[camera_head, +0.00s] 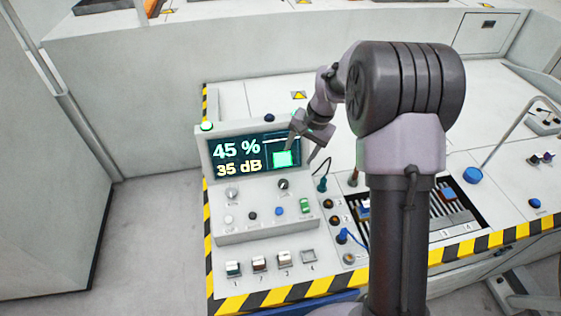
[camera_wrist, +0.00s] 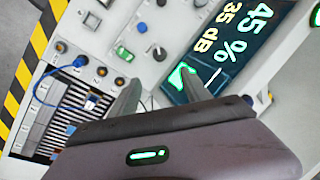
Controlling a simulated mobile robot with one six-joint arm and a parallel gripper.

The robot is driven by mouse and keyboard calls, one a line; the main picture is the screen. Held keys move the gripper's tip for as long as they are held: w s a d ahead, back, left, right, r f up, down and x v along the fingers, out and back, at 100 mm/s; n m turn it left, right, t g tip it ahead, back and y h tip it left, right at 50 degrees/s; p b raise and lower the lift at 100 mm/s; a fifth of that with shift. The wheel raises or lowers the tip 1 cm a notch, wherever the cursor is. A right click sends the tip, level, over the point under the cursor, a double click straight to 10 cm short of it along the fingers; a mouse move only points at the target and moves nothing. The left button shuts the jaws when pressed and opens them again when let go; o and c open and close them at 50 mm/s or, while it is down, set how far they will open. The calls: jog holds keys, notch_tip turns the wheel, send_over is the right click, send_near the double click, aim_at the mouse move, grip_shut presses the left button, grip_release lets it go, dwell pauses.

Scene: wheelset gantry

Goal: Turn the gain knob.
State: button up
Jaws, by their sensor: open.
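The grey control box has two larger knobs under its screen: a silver one (camera_head: 232,194) at left and a black one (camera_head: 283,184) at right. Their labels are too small to read, so I cannot tell which is the gain knob. The black knob also shows in the wrist view (camera_wrist: 159,53), beyond the fingertips. The screen (camera_head: 240,162) reads 45 % and 35 dB, with a green block at its right. My gripper (camera_head: 302,150) is open and empty in front of the screen's right part, above the black knob. Its two fingers stand apart in the wrist view (camera_wrist: 158,90).
A green rocker switch (camera_head: 305,205) and a blue button (camera_head: 279,211) sit below the black knob. Several sockets, one with a blue cable (camera_head: 345,236), lie right of the box. Several switches (camera_head: 259,264) stand in front. Yellow-black striping (camera_head: 478,244) marks the bench edge.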

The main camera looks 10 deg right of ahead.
aim_at(284, 183)
jog(key=b+x, duration=0.3)
jog(key=x, duration=1.3)
jog(key=shift+s+f, duration=0.1)
jog(key=shift+f, duration=0.35)
grip_shut()
